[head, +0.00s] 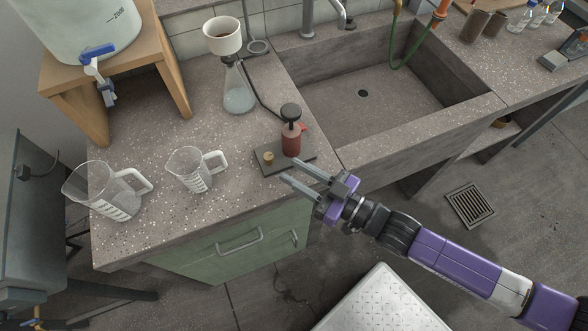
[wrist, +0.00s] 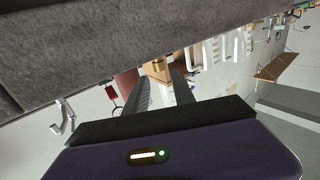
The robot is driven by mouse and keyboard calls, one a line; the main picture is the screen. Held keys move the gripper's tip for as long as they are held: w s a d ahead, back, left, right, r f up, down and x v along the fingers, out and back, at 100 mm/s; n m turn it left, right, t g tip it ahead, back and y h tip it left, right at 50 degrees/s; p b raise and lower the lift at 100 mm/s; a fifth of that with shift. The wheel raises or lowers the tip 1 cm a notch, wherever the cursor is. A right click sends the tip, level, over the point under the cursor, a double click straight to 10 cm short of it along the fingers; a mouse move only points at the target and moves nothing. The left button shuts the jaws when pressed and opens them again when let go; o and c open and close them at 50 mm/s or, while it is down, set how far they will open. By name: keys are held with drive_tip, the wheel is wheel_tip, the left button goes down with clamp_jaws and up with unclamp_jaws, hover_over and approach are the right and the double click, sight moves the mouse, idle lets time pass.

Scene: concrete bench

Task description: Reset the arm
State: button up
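My gripper (head: 292,171) is at the front edge of the concrete bench in the head view, its two fingers pointing left towards the bench. The fingers are apart and nothing shows between them. In the wrist view the two fingers (wrist: 160,90) also stand apart with an empty gap. A dark tray (head: 266,168) lies on the bench just beyond the fingertips. It holds a red bottle-like vessel (head: 291,142) with a black top and a small brass-coloured piece (head: 268,157). Whether a finger touches the tray cannot be told.
Two clear measuring jugs (head: 190,168) (head: 112,190) stand at the bench's left front. A flask (head: 238,92) with a white funnel (head: 223,37) stands behind. A wooden stand (head: 172,70) bears a large container. The sink (head: 360,105) is to the right. Floor below the arm holds a white surface (head: 385,303).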

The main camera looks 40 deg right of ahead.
idle(0.3)
drive_tip(key=shift+s+a+r+n+y, duration=0.25)
drive_tip(key=shift+a+r+n+y, duration=0.2)
drive_tip(key=shift+a+r, duration=0.4)
drive_tip(key=s+r+m+g+h, duration=0.1)
drive_tip(key=s+r+m+h, duration=0.1)
drive_tip(key=s, duration=0.8)
drive_tip(key=s+r+m+g+h, duration=0.1)
drive_tip(key=s+r+m+h, duration=0.1)
drive_tip(key=s, duration=0.8)
wheel_tip(320, 180, up, 3)
drive_tip(key=shift+s+a+f+g+h, duration=0.25)
drive_tip(key=shift+a+h, duration=0.2)
drive_tip(key=shift+h, duration=0.3)
drive_tip(key=shift+r, duration=0.1)
